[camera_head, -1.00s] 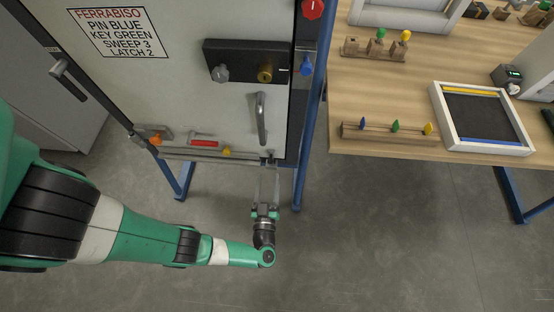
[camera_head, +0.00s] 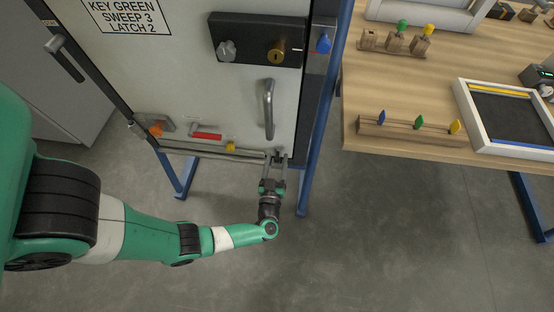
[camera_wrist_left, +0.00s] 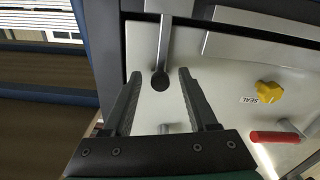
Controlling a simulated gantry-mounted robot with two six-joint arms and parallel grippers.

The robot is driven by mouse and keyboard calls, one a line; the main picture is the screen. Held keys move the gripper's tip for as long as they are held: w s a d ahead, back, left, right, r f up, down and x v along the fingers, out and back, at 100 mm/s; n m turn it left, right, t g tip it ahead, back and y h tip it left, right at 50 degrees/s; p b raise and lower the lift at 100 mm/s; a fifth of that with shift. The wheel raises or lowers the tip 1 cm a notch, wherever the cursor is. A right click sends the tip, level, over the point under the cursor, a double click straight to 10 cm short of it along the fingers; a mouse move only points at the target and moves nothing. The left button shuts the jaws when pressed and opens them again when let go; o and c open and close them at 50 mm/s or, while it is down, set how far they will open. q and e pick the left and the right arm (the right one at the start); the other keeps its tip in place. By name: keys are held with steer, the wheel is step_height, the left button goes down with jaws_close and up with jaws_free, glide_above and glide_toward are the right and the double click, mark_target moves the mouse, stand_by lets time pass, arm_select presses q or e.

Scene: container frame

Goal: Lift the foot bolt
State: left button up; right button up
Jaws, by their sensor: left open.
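The foot bolt (camera_wrist_left: 163,50) is a grey rod with a dark round knob (camera_wrist_left: 160,81) at the lower edge of the cabinet door (camera_head: 190,90). My left gripper (camera_head: 276,160) is open at the door's bottom right corner. In the left wrist view, its two dark fingers (camera_wrist_left: 160,74) stand on either side of the knob, with gaps on both sides. In the head view the bolt is small and mostly hidden by the fingers. My right gripper is not in view.
A door handle (camera_head: 268,108) is above the bolt. A red grip (camera_head: 207,136) and a yellow knob (camera_head: 230,147) are to its left. A blue frame post (camera_head: 322,125) stands to the right, beside the wooden table (camera_head: 430,75). Open floor lies below.

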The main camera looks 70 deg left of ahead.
arm_select(q)
steer(key=shift+w+a, duration=0.3)
steer(key=shift+a, duration=0.3)
jaws_close()
stand_by(1.0)
